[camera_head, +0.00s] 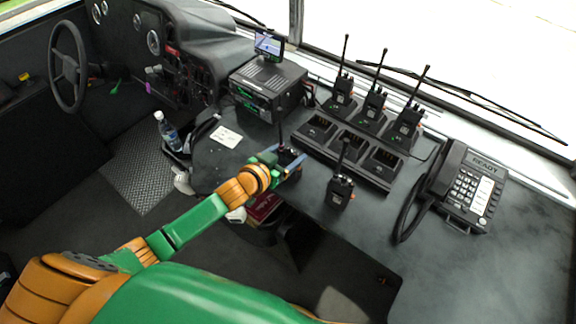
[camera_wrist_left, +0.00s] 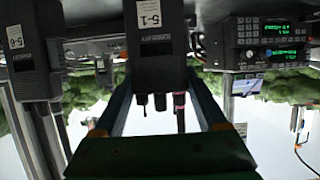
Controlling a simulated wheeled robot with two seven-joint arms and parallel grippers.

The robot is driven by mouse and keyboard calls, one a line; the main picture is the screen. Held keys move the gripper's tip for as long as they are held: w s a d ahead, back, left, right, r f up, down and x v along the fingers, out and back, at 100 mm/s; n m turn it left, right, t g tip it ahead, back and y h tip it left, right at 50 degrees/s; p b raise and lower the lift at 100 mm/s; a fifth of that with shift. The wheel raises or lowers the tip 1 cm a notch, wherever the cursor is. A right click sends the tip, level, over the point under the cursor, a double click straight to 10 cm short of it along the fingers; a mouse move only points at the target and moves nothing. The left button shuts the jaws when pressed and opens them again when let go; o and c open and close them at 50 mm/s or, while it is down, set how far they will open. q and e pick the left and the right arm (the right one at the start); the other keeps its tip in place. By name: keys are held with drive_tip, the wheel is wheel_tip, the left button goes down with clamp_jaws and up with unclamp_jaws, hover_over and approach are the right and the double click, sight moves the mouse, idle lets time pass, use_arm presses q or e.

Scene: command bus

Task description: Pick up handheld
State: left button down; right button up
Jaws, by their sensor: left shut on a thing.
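My left gripper (camera_head: 290,168) is shut on a black handheld (camera_head: 288,153) near the desk's front edge. In the left wrist view, which looks upside down, the handheld (camera_wrist_left: 158,70) marked 5-1 sits between the fingers (camera_wrist_left: 160,100). Its antenna points down in that picture. I cannot tell whether its base touches the desk. A second handheld (camera_head: 340,188) stands upright on the desk to the right. My right gripper is not in view.
A charger rack (camera_head: 345,155) stands just behind, with several handhelds (camera_head: 374,102) in its back row and empty front slots. A desk phone (camera_head: 465,190) is at right. A radio unit (camera_head: 268,88) and bottle (camera_head: 167,130) are left. The front right desk is clear.

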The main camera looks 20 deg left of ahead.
use_arm(q)
drive_tip(key=shift+w+r, duration=0.1)
drive_tip(key=shift+r, duration=0.5)
drive_tip(key=s+d+r+p, duration=0.1)
drive_tip(key=s+r+p, duration=0.4)
drive_tip(key=s+r, duration=0.6)
drive_tip(key=s, duration=0.3)
drive_tip(key=shift+r, duration=0.4)
drive_tip(key=shift+d, duration=0.1)
